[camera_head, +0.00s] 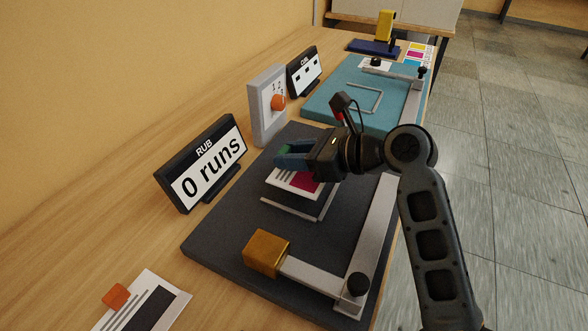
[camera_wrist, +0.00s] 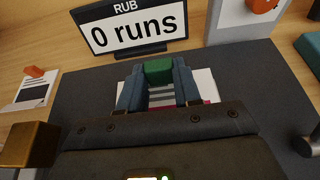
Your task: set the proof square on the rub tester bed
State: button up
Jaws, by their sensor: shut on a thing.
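My gripper (camera_head: 285,157) is shut on the green block (camera_wrist: 159,72), which looks like the grip of the proof square. The proof square (camera_head: 290,181) is a white sheet with dark lines and a magenta patch. It sits below my fingers, over a pale metal frame (camera_head: 289,210) on the dark rub tester bed (camera_head: 227,236). I cannot tell whether it touches the bed. In the wrist view my fingers and wrist hide much of the sheet.
A brass block (camera_head: 267,253) on a metal arm (camera_head: 311,275) stands at the bed's front. A "RUB 0 runs" sign (camera_head: 204,163) and a grey box with an orange knob (camera_head: 267,104) stand left. A teal bed (camera_head: 335,100) lies behind. Another printed sheet (camera_head: 173,289) lies front left.

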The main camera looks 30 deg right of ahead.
jog(key=shift+f, duration=1.9)
jog(key=shift+f, duration=0.15)
jog(key=o, duration=1)
jog(key=v, duration=1.2)
jog(key=shift+r, duration=0.2)
jog(key=shift+s+d, duration=0.1)
